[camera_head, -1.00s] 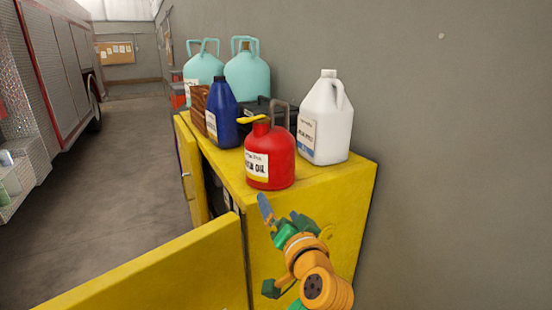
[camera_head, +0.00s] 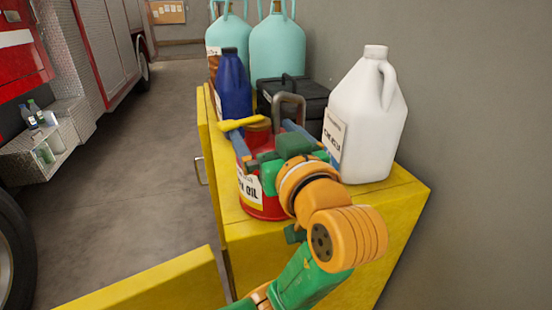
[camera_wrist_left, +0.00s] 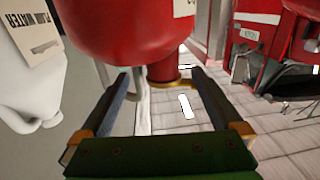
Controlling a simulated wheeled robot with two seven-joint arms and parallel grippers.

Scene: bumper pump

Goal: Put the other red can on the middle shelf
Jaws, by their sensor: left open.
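The red can (camera_head: 262,207) stands upright on top of the yellow cabinet (camera_head: 405,205), with a yellow spout and a grey handle. My left gripper (camera_head: 270,138) is over the can, its two blue-grey fingers open on either side of the can's top. In the left wrist view the can (camera_wrist_left: 125,30) fills the upper middle, and its neck and handle show between the open fingers. I cannot tell whether a finger touches it. The gripper and wrist hide part of the can. The cabinet's shelves are hidden. My right gripper is not in view.
A white jug (camera_head: 365,120) stands close on the right of the can. An open yellow door (camera_head: 150,290) is at the lower left. A fire truck (camera_head: 100,45) is across clear floor.

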